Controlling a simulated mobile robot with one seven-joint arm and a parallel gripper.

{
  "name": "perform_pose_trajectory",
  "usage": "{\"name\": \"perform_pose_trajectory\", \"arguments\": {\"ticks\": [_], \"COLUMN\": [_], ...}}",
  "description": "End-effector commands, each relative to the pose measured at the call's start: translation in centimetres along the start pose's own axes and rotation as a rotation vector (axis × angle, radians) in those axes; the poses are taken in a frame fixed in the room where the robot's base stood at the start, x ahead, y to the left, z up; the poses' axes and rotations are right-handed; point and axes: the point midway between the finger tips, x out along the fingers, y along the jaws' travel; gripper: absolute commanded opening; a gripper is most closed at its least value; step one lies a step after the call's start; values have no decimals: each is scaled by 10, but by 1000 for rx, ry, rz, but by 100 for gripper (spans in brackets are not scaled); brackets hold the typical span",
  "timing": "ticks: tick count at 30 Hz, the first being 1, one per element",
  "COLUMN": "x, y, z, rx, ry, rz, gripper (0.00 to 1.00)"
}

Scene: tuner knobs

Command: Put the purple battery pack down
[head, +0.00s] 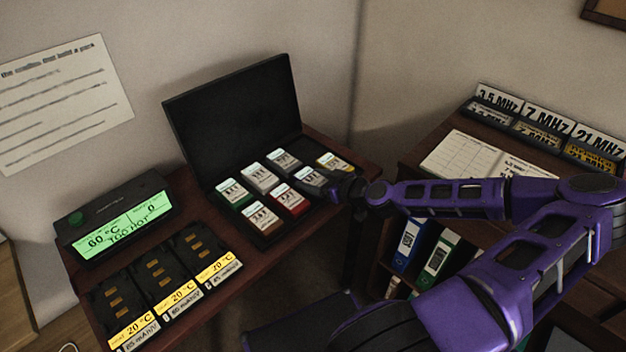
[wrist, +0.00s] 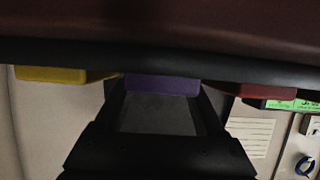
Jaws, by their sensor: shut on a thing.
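The purple battery pack (wrist: 162,86) shows as a purple strip between a yellow and a red pack in the wrist view. In the head view the purple battery pack (head: 309,175) shows mostly its pale label and looks greyish. It is upright at the right side of the open black case (head: 225,181), between the red pack (head: 292,202) and the yellow pack (head: 333,161). My gripper (head: 326,187) reaches in from the right and is shut on the purple pack. Its fingertips are partly hidden, and I cannot tell whether the pack's base touches the case floor.
Several other packs stand close by in the case, whose raised lid (head: 236,105) is behind them. Binders (head: 407,246) are below my arm.

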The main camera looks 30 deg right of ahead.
Motion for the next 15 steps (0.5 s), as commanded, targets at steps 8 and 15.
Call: {"name": "perform_pose_trajectory", "arguments": {"ticks": [8,15], "x": [1,1], "y": [0,0], "z": [2,2], "rx": [1,1], "ry": [0,0], "rz": [-1,-1], "gripper": [85,100]}}
